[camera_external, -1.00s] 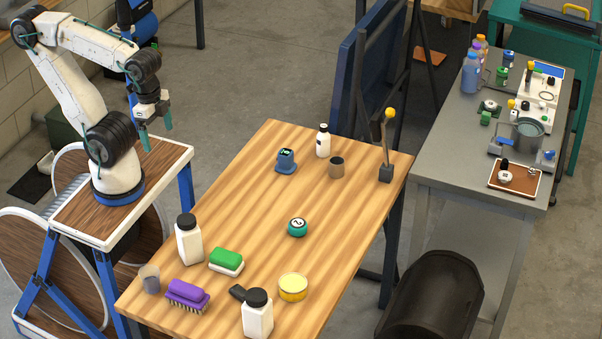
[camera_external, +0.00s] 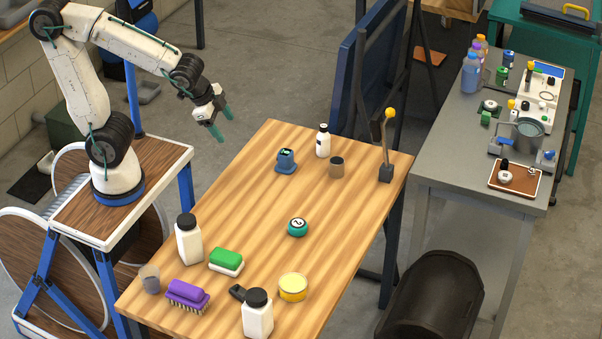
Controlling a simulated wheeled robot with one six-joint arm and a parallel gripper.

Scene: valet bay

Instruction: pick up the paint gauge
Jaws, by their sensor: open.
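The paint gauge appears to be the small blue device (camera_external: 286,161) with a dark display, standing upright near the far left edge of the wooden table (camera_external: 240,205). Nothing hides it. My gripper (camera_external: 225,128) is open and empty, with its two teal fingers apart. It is in the air left of the table's far corner, to the left of the gauge and clear of it, pointing down and to the right.
Near the gauge stand a white bottle (camera_external: 323,141), a dark cup (camera_external: 336,167) and a yellow-topped stand (camera_external: 387,150). A teal round object (camera_external: 297,227) sits mid-table. Brushes, bottles and a yellow tin (camera_external: 293,287) crowd the near end. The wood left of the teal object is clear.

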